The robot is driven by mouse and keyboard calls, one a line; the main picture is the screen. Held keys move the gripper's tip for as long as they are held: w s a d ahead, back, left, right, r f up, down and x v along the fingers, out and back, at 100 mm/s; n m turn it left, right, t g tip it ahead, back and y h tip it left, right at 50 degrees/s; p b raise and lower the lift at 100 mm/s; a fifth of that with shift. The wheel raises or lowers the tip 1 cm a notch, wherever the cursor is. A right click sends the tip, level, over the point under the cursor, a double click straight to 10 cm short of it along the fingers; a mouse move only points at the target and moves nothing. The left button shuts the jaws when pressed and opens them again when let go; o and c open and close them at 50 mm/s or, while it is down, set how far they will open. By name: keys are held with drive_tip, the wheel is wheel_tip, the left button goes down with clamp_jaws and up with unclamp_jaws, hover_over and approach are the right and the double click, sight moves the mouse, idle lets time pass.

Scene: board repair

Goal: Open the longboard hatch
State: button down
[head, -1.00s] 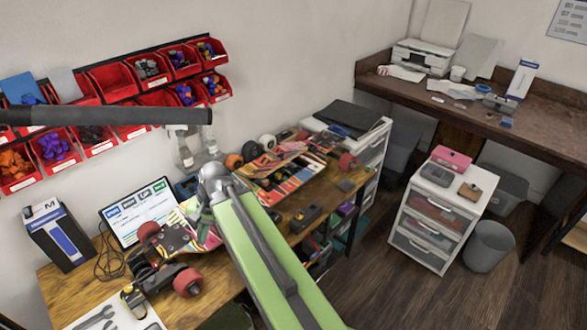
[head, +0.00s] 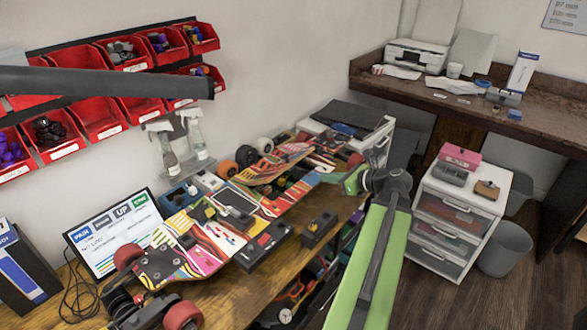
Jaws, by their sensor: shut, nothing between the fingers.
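The longboard (head: 178,262) lies on the wooden bench, its colourful deck running from the lower left toward the back right. Red wheels show at its near end. Dark parts (head: 236,218) sit on the middle of the deck; I cannot tell which is the hatch or whether it is open. My gripper (head: 352,180), a small green end on my green arm, is at the right, near the far end of the board. It looks shut and empty, and I cannot tell whether it touches anything.
A second board (head: 272,168) with dark and orange wheels lies at the back of the bench. A tablet (head: 115,232), spray bottles (head: 195,135) and a black box (head: 318,228) stand around. Red bins (head: 100,118) hang on the wall. A white drawer unit (head: 455,215) stands at right.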

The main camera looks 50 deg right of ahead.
sight(306, 183)
drive_tip(key=b+x, duration=0.4)
drive_tip(key=x, duration=0.5)
drive_tip(key=shift+w+f, duration=0.3)
drive_tip(key=w+r+p, duration=0.2)
drive_tip(key=shift+a+r+p, duration=0.1)
drive_tip(key=shift+r+p, duration=0.2)
drive_tip(key=shift+w+a+r+p, duration=0.1)
drive_tip(key=shift+w+r+p, duration=0.3)
drive_tip(key=shift+w, duration=0.05)
